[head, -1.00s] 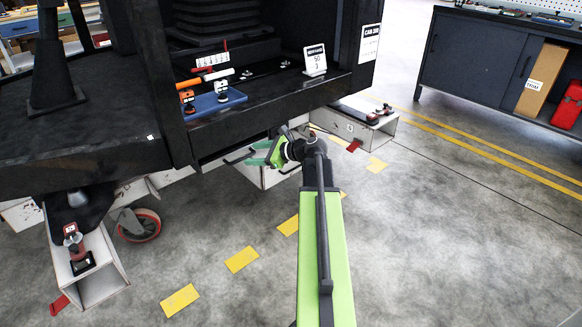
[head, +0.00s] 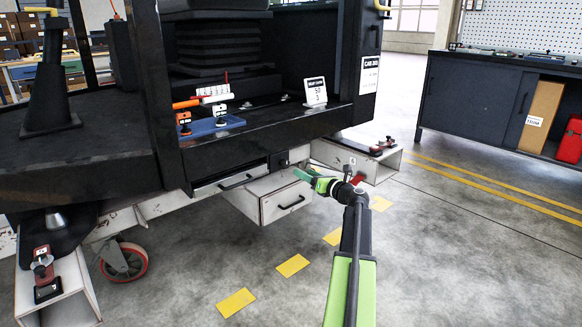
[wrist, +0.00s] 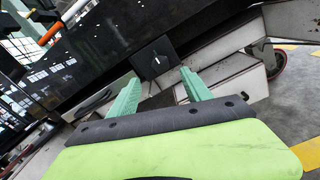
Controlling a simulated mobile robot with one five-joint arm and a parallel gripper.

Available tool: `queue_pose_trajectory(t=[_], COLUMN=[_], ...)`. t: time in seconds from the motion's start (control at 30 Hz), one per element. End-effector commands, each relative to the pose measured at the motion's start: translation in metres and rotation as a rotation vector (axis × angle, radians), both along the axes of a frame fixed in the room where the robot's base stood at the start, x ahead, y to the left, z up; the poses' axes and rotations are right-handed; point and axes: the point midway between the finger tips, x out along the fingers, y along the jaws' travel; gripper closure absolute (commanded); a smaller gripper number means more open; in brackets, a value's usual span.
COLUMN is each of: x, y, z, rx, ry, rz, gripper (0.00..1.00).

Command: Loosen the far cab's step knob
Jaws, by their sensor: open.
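The step knob is a dark round knob with a white mark on a black square plate (wrist: 157,58), on the cab's lower edge in the wrist view. In the head view a small dark plate (head: 279,160) shows under the cab (head: 290,128), above the white drawers. My gripper (wrist: 159,76) has two green fingers spread apart, with nothing between them. In the wrist view the knob lies just beyond the fingertips, roughly between them, and appears apart from them. In the head view my gripper (head: 303,174) is in front of the cab, just right of the plate.
White drawers with black handles (head: 278,204) jut out below the cab. A white step box (head: 355,161) stands to their right, another (head: 72,298) at front left. A caster wheel (head: 124,262) is under the left side. The floor at right is clear up to a dark cabinet (head: 470,100).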

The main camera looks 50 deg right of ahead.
Motion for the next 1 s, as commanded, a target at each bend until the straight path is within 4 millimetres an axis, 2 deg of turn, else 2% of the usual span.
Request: queue_pose_trajectory(t=[0.03, 0.2, 0.4, 0.53, 0.8, 1.0], x=[0.016, 0.057, 0.089, 0.098, 0.098, 0.098], y=[-0.002, -0.006, -0.008, -0.007, -0.007, -0.007], z=[0.0, 0.0, 0.0, 0.0, 0.0, 0.0], rx=[0.0, -0.001, -0.001, -0.001, -0.001, -0.001], ry=[0.0, 0.0, 0.001, 0.001, 0.001, 0.0], rz=[0.003, 0.002, 0.0, 0.001, 0.0, 0.0], gripper=[0.43, 0.43, 0.43, 0.43, 0.43, 0.69])
